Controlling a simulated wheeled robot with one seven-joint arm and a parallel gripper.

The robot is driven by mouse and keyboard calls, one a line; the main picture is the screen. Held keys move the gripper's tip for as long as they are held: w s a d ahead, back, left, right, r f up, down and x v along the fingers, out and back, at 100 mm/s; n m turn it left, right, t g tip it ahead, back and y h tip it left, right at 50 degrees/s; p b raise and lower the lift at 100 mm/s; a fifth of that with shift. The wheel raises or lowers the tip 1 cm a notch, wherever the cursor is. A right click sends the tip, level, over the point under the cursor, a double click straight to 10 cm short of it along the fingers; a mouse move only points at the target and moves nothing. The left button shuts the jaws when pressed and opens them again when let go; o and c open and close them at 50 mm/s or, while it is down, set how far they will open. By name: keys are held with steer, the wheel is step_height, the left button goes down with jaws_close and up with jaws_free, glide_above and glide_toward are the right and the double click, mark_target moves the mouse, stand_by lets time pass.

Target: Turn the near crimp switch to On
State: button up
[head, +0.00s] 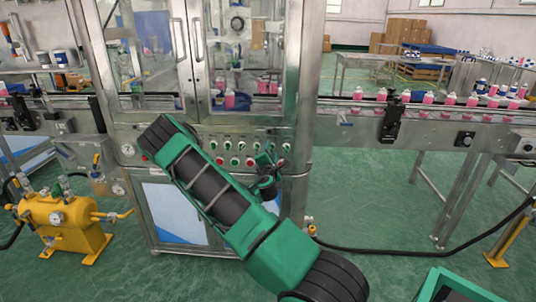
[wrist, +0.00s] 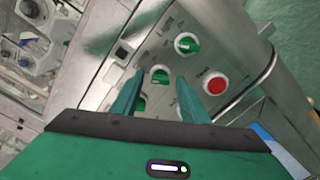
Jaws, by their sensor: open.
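The control panel shows in the wrist view with several round switches on white bezels. A green switch (wrist: 160,75) sits between and just beyond my fingertips. Another green switch (wrist: 187,43) is farther up the panel, and a red one (wrist: 215,84) is to the right. A further green switch (wrist: 140,103) is partly hidden by my left finger. The labels are too blurred to tell which is the near crimp switch. My gripper (wrist: 158,80) is open and empty, its two green fingers pointing at the panel. In the head view my gripper (head: 265,158) is small beside the panel's right part.
The steel machine cabinet (head: 305,75) with glass doors stands above the panel. A conveyor (head: 420,125) with pink bottles (head: 450,98) runs to the right. A yellow tank (head: 62,220) stands at the lower left. A black hose (head: 400,252) crosses the green floor.

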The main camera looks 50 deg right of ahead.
jaws_close()
steer(key=shift+a, duration=0.1)
steer(key=shift+m, duration=0.8)
steer(key=m, duration=1)
steer(key=shift+m, duration=0.4)
